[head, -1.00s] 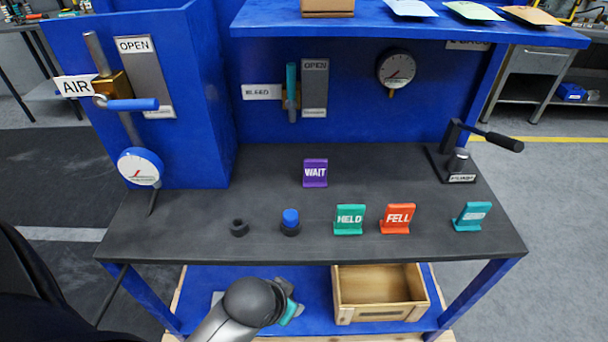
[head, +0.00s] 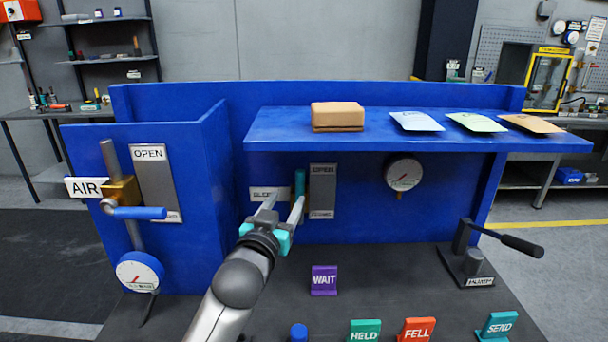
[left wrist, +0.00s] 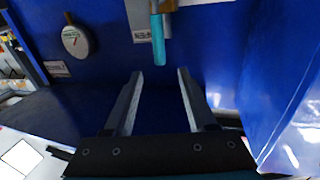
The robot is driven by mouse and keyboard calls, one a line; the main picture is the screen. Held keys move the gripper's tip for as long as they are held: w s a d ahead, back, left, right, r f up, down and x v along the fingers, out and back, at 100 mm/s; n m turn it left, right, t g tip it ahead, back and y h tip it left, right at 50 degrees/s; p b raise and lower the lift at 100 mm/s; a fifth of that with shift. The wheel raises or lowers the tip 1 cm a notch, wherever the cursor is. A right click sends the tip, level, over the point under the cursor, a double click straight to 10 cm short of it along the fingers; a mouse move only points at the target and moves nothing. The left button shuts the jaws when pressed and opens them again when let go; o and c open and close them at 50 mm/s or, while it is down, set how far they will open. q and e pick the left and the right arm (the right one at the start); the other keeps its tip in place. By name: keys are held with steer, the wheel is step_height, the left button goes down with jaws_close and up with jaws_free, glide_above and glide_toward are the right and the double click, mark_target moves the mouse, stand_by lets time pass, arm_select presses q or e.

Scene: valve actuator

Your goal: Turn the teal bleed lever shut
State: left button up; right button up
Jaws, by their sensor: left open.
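The teal bleed lever (head: 299,183) stands upright on the blue back panel, its free end pointing up by the OPEN end of its grey plate (head: 322,190). My left gripper (head: 284,198) is open and empty in front of the lever and the BLEED label (head: 262,193), partly covering both. In the left wrist view the lever (left wrist: 157,38) hangs beyond the fingertips, roughly in line with the gap between the two fingers (left wrist: 159,74). It appears apart from them. My right gripper is not in view.
A blue shelf (head: 400,137) with a brown box (head: 338,116) and several cards overhangs the lever. The AIR valve with its blue handle (head: 140,212) is at the left, a gauge (head: 403,174) at the right. Signs such as WAIT (head: 324,280) stand on the dark bench below.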

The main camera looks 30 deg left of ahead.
mark_target(300, 193)
arm_select(q)
steer(key=b+x, duration=0.1)
steer(key=x, duration=1.3)
steer(key=shift+w, duration=0.25)
steer(key=shift+c, duration=0.2)
steer(key=shift+f, duration=0.1)
jaws_close()
stand_by(0.8)
